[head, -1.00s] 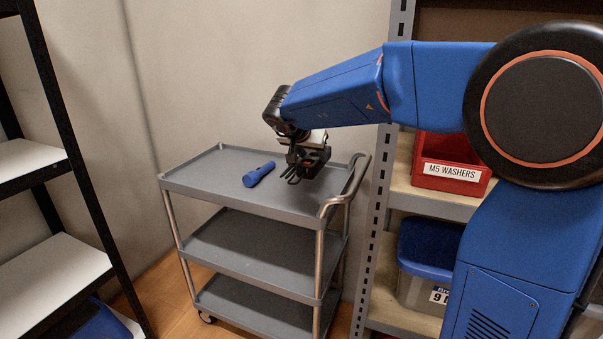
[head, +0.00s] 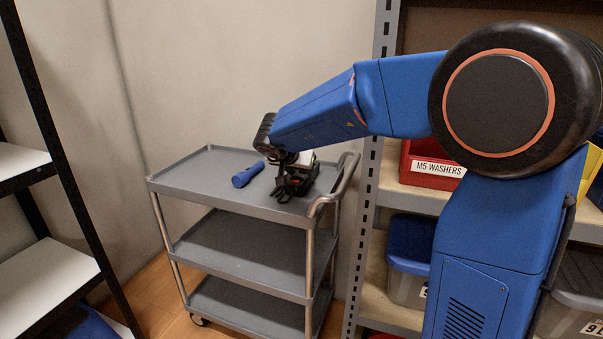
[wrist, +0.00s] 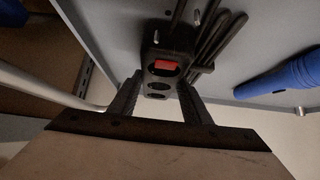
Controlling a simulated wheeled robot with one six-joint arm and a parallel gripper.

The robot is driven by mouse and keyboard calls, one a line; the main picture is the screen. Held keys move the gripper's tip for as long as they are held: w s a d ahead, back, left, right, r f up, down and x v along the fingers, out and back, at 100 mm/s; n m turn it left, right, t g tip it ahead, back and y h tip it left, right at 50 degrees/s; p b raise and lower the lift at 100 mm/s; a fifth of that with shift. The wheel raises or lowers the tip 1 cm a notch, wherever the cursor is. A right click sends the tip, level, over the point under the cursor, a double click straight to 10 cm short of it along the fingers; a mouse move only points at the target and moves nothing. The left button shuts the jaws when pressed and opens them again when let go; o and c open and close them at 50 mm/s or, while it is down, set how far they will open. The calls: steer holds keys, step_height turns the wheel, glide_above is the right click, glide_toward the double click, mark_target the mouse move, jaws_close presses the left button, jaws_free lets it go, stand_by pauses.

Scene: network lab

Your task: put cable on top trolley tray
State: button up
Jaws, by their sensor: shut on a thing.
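The cable is black, with a blocky end bearing a red switch (wrist: 165,64) and several black strands bundled beside it. In the head view the cable (head: 284,196) hangs under my gripper (head: 292,180), low over the right part of the top trolley tray (head: 214,172). My gripper's two dark fingers (wrist: 158,100) are shut on the blocky end in the wrist view. The cable's lower loops look at or very near the tray surface; I cannot tell whether they touch it.
A blue flashlight (head: 247,174) lies on the top tray just left of the cable. The trolley's curved handle (head: 345,180) rises close at the right. A shelf with a red M5 washers bin (head: 430,164) stands further right. The tray's left part is clear.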

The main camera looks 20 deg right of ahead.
steer(key=o, duration=1.5)
steer(key=v, duration=1.2)
steer(key=shift+s+a, duration=0.1)
